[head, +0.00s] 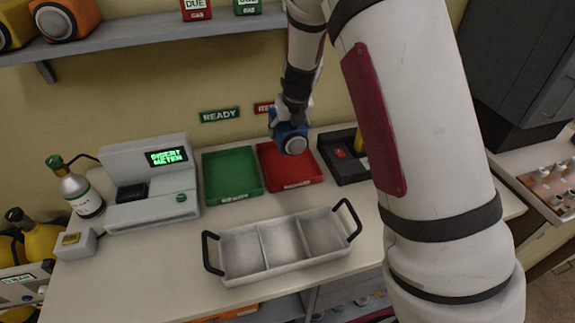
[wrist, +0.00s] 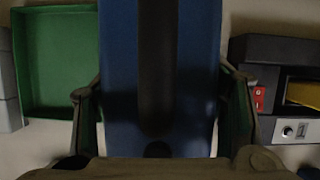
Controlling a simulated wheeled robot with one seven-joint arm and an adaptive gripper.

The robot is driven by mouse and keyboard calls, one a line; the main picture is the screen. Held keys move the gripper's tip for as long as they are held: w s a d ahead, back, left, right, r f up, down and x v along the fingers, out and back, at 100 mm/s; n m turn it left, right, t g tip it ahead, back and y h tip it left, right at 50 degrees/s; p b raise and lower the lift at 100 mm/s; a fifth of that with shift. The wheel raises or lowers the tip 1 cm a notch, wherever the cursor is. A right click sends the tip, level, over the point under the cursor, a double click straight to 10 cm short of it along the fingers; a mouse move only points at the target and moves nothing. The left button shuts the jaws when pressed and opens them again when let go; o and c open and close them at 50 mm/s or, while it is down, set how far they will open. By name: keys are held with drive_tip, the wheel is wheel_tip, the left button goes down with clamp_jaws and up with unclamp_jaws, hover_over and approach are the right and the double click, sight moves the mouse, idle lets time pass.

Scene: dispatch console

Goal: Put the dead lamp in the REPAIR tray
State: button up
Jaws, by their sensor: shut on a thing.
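My gripper (head: 287,120) is shut on a blue lamp (head: 291,138) with a round grey-white lens. The lamp hangs over the back part of the red tray (head: 302,178), apparently above its floor; I cannot tell the exact gap. A red sign starting "RE" (head: 263,108) is on the wall behind, partly hidden by my gripper. In the wrist view the blue lamp body (wrist: 120,70) fills the middle, with a finger on each side, and hides the red tray.
The empty green tray (head: 232,172) is left of the red one, below the READY sign. A black box (head: 343,168) stands to the right. An empty three-part metal carrier (head: 243,254) with black handles is in front. A meter (head: 150,182) stands at left.

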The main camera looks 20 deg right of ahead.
drive_tip(key=shift+f+p, duration=0.65)
drive_tip(key=shift+f, duration=4.3)
drive_tip(key=o, duration=1.7)
drive_tip(key=shift+f, duration=0.1)
